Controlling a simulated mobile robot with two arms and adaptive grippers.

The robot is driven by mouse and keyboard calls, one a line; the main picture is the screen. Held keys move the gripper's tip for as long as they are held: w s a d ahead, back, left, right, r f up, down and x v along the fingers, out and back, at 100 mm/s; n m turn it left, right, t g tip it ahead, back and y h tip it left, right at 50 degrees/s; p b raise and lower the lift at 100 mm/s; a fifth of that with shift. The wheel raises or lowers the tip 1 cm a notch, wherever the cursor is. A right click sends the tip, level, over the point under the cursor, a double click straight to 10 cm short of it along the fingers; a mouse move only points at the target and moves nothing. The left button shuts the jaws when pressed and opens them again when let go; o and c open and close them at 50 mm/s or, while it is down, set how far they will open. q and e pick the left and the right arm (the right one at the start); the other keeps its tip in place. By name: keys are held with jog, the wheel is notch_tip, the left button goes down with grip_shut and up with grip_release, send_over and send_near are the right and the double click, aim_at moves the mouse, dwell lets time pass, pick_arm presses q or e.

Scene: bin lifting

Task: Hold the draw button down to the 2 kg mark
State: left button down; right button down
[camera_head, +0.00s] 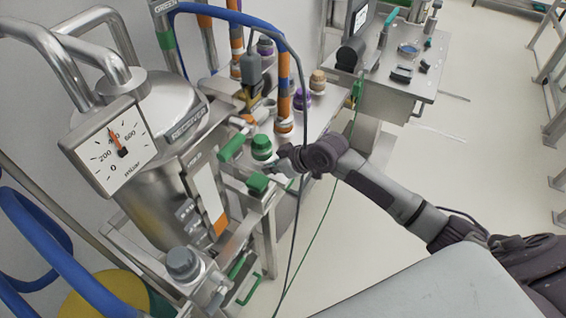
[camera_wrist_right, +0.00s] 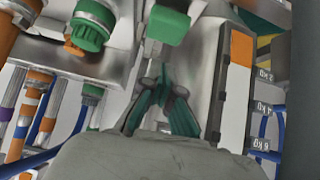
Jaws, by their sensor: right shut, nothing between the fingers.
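My right gripper (camera_head: 282,164) reaches in from the right beside the steel vessel labelled RECEIVER (camera_head: 160,195). In the right wrist view my right gripper (camera_wrist_right: 160,78) has its fingers together with nothing between them. A green block (camera_head: 257,184), possibly the draw button, is close to the fingertips; a green block also shows just beyond them in the wrist view (camera_wrist_right: 167,25). I cannot tell whether they touch. The level strip (camera_head: 209,195) on the vessel is white with orange at its lower end. The 2 kg mark (camera_wrist_right: 265,75) shows at the right of the wrist view.
A dial gauge in mbar (camera_head: 118,147) stands at the left, its needle near 400. Green-handled valves (camera_head: 231,147) and a green knob (camera_head: 262,147) crowd the pipework. A thin green cable (camera_head: 333,195) hangs past my right forearm. Clear floor (camera_head: 440,150) lies at the right.

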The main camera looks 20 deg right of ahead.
jog(key=b+v, duration=0.1)
jog(key=v, duration=0.4)
jog(key=shift+w+r, duration=0.1)
jog(key=shift+r, duration=0.1)
jog(key=shift+w, duration=0.1)
